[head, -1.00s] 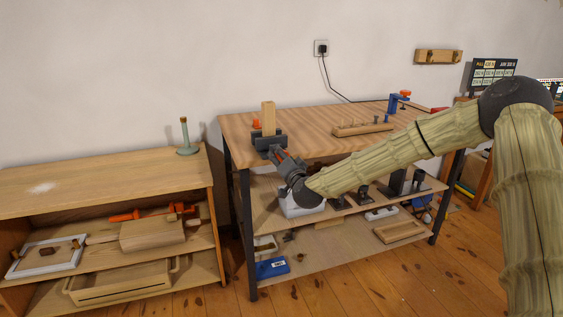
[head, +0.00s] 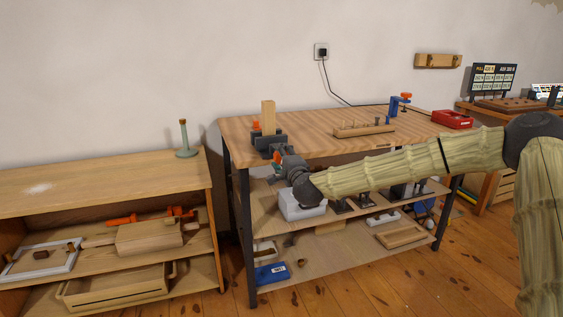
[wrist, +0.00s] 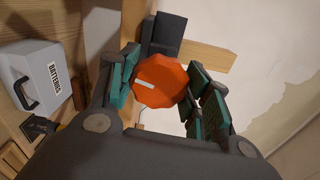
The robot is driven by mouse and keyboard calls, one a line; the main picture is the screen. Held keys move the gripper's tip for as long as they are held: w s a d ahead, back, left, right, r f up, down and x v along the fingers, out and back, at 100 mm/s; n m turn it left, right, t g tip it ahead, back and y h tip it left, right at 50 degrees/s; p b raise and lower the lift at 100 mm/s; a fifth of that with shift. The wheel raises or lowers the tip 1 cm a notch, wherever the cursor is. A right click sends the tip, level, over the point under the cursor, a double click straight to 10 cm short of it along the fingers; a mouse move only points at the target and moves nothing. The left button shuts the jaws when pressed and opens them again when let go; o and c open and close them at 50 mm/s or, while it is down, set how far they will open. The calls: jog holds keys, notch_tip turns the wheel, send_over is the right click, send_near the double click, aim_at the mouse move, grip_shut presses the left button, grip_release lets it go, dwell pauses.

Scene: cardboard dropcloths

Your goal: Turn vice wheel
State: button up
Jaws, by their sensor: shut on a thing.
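The vice (head: 267,139) is dark grey and sits at the near left edge of the workbench, with an upright wooden block (head: 268,115) in its jaws. In the wrist view the vice wheel (wrist: 161,82) is an orange, many-sided knob with a white mark pointing to the left. My gripper (head: 278,163) is at the front of the vice. In the wrist view its teal-padded fingers (wrist: 162,88) are on both sides of the orange wheel and shut on it.
The workbench top (head: 320,135) holds a wooden rack (head: 364,131), a blue clamp (head: 394,106) and a red box (head: 452,119). A grey case marked batteries (wrist: 40,75) lies on the shelf below. A low shelf unit (head: 100,185) stands to the left.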

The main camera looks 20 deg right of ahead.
jog(key=shift+d+m, duration=0.1)
jog(key=shift+m, duration=0.5)
jog(key=o, duration=1)
jog(key=shift+o, duration=0.2)
jog(key=s, duration=1.2)
jog(key=shift+d, duration=0.2)
